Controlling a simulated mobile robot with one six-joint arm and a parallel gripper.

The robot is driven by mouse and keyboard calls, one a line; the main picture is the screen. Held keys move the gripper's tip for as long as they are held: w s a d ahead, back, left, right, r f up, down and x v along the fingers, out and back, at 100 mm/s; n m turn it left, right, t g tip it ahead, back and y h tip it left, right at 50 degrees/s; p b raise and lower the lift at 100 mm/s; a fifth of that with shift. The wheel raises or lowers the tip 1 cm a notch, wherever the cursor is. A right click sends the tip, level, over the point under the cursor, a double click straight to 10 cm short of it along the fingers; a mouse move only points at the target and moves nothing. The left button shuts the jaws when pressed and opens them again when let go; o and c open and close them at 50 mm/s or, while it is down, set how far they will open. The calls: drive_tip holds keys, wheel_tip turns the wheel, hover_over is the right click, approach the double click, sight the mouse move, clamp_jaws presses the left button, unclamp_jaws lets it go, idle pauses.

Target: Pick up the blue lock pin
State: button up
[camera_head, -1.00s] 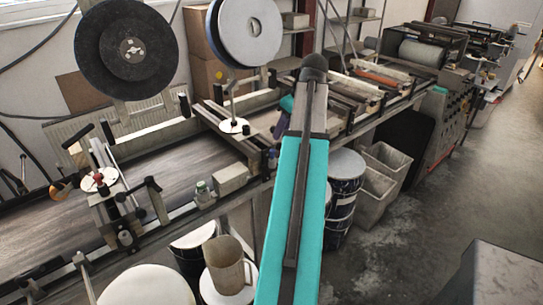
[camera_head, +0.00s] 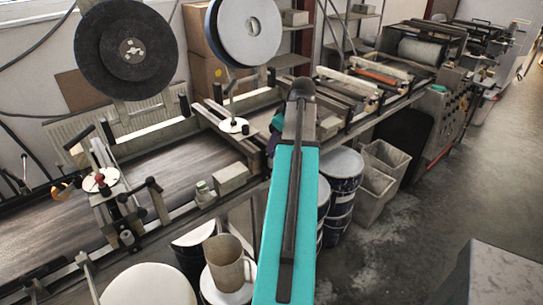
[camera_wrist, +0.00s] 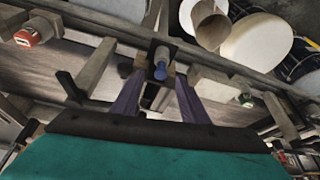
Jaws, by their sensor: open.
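The blue lock pin (camera_wrist: 160,68) shows in the wrist view, small and upper middle, by a metal bracket on the conveyor's side rail. My gripper (camera_wrist: 161,80) is open, with one purple finger to each side of the pin in the picture. The fingers look empty. I cannot tell how far the pin is from the fingertips or whether they touch it. In the head view my teal arm covers that stretch, and I cannot make out the pin there.
Drums (camera_head: 343,180) and a jug (camera_head: 226,263) stand below.

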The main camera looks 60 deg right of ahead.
sight(272, 158)
drive_tip(key=shift+p+x, duration=1.05)
drive_tip(key=shift+x, duration=0.35)
drive_tip(key=shift+p+x, duration=0.3)
drive_tip(key=shift+x, duration=0.85)
drive_tip(key=shift+a, duration=0.1)
clamp_jaws()
